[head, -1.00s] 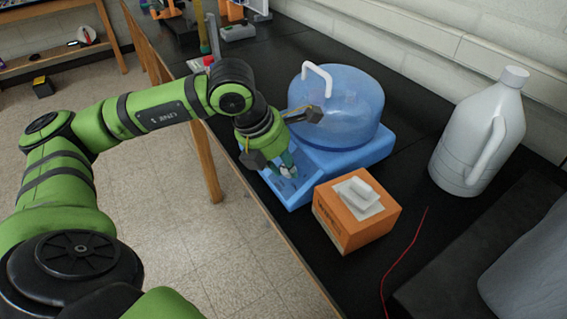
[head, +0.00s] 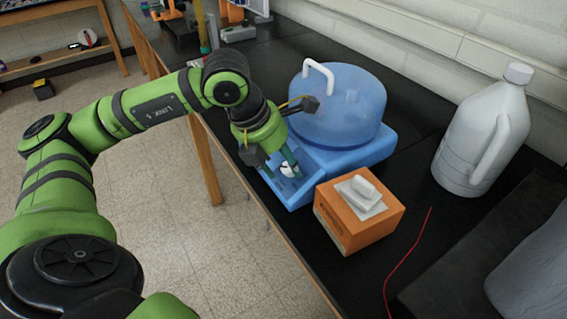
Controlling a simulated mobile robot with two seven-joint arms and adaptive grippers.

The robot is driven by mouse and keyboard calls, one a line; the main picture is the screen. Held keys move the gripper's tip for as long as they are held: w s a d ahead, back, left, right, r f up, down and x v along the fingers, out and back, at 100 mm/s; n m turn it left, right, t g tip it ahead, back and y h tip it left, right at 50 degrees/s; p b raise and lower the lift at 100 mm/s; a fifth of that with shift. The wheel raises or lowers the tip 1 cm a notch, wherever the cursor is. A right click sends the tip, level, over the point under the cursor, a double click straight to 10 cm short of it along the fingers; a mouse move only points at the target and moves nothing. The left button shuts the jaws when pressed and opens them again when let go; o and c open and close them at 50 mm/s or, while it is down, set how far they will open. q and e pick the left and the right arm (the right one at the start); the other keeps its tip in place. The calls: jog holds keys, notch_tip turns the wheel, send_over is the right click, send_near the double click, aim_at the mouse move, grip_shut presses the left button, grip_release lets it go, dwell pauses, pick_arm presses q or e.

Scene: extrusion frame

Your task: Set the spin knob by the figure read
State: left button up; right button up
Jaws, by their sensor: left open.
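A blue bench machine (head: 358,157) with a translucent blue domed lid (head: 340,115) and a white handle stands on the black bench. Its sloped front panel faces the bench's front edge. My left gripper (head: 288,168) is open, with its fingers pointing down at this panel. A small white and dark part (head: 287,171) shows between the fingertips; it may be the knob, but I cannot tell whether the fingers touch it. The gripper hides much of the panel, and no figure is readable. My right gripper is not in view.
An orange tissue box (head: 352,228) stands close in front of the machine on the right. A white jug (head: 484,135) stands further right, with a red wire (head: 407,262) lying on the bench nearby. The bench behind the machine is largely clear.

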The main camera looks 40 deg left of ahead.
pick_arm(q)
jog(key=v, duration=1.1)
jog(key=shift+s, duration=0.1)
jog(key=w+f+m+p, duration=0.1)
jog(key=f, duration=0.2)
jog(key=w+d+f+m+p, duration=0.1)
jog(key=w+f+m+p, duration=0.1)
jog(key=f, duration=0.2)
jog(key=w+d+f+m+p, duration=0.1)
jog(key=f+m, duration=0.1)
jog(key=f, duration=0.2)
jog(key=shift+w+d+f+y, duration=0.15)
jog(key=shift+w+d+y, duration=0.1)
jog(key=shift+y, duration=0.15)
grip_shut()
jog(key=shift+f, duration=0.1)
